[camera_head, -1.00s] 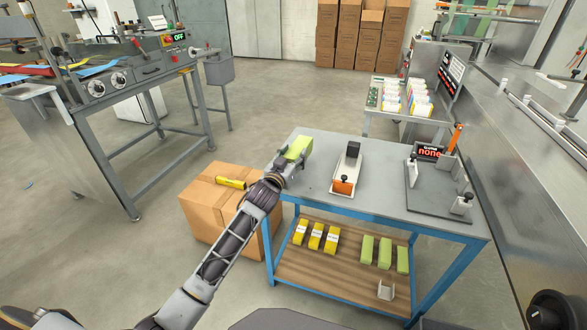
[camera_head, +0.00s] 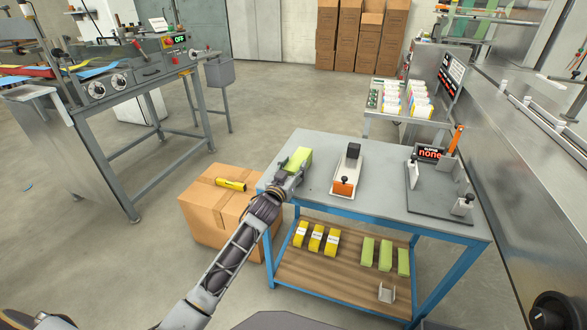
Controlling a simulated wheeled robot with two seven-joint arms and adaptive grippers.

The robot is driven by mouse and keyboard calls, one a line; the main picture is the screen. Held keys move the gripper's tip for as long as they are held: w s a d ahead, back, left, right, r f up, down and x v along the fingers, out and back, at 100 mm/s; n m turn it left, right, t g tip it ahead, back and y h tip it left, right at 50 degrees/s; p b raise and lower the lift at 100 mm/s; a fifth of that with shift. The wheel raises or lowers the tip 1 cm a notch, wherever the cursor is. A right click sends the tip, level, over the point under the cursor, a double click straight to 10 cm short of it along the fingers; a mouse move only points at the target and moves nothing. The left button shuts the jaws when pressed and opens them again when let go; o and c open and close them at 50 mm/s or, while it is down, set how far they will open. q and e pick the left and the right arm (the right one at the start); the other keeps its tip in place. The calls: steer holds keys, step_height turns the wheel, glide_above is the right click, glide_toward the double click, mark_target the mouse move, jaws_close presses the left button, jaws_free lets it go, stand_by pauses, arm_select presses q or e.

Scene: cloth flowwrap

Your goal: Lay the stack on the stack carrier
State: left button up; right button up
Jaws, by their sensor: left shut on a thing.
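My left gripper (camera_head: 288,175) is shut on a light green stack (camera_head: 299,158) at the left end of the grey tabletop. Its fingers hide the near part of the stack. I cannot tell whether the stack touches the tabletop. To its right stands a long white carrier (camera_head: 346,172), apart from the stack. My right gripper is not in view.
The blue-framed table (camera_head: 380,200) has a grey fixture (camera_head: 440,190) with an orange-handled lever and a "none" display at right. Yellow packs (camera_head: 316,238) and green stacks (camera_head: 385,255) lie on its lower shelf. A cardboard box (camera_head: 205,215) with a yellow tool stands left.

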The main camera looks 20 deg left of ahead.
arm_select(q)
steer(key=shift+f, duration=0.15)
steer(key=o, duration=1)
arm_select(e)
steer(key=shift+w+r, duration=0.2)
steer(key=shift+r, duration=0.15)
arm_select(q)
steer(key=shift+b, duration=0.3)
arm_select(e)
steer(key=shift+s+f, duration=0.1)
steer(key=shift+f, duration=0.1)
arm_select(q)
steer(key=shift+f, duration=0.1)
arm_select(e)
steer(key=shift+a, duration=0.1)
